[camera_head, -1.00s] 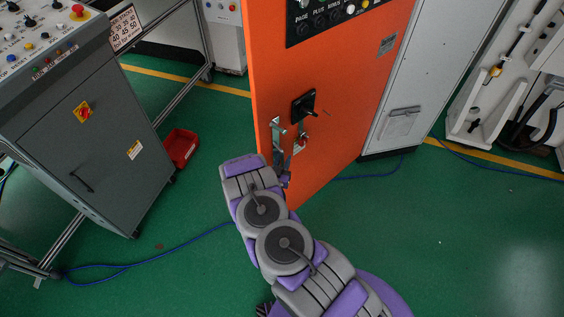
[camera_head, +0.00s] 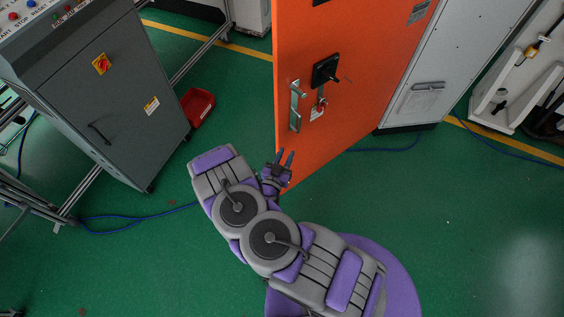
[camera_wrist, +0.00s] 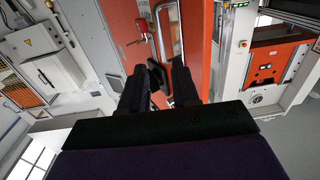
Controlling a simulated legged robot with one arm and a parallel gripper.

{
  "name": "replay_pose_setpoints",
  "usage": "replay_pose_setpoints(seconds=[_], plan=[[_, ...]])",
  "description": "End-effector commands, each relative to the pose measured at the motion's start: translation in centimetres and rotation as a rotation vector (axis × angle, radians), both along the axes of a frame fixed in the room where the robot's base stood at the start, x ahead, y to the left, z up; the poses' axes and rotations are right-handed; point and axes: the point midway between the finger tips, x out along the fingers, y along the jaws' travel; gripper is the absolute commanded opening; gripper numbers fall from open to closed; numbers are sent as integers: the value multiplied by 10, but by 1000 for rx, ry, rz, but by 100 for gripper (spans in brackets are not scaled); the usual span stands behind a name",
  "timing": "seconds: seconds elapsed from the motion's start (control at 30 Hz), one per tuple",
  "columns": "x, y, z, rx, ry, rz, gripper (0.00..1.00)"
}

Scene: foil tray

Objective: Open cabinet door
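The orange cabinet door (camera_head: 345,120) stands upright at centre right in the head view. It carries an upright silver handle (camera_head: 295,105) near its left edge, with a black latch lever (camera_head: 325,70) and a small lock plate with a red part (camera_head: 318,107) to the right. My gripper (camera_head: 285,153) is below the silver handle in the picture, apart from it and empty. In the wrist view, my gripper's two dark fingers (camera_wrist: 160,72) are spread apart. Beyond them show the orange door (camera_wrist: 120,30) and the silver handle (camera_wrist: 167,28). Contact with the door is not visible.
A grey control console (camera_head: 95,105) stands at left, with a red bin (camera_head: 197,106) on the floor beside it. A white cabinet (camera_head: 440,70) adjoins the orange one at right. Blue cables (camera_head: 135,228) cross the green floor. The floor at lower right is clear.

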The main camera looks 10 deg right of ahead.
Motion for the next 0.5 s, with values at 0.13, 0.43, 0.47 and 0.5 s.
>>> replay_pose_setpoints(seconds=[0.13,0.43,0.47,0.5], plan=[[-13,10,0,-1,1,2,30],[-23,14,0,1,-1,-1,30],[-23,14,0,1,-1,-1,30],[-23,14,0,0,0,-1,30]])
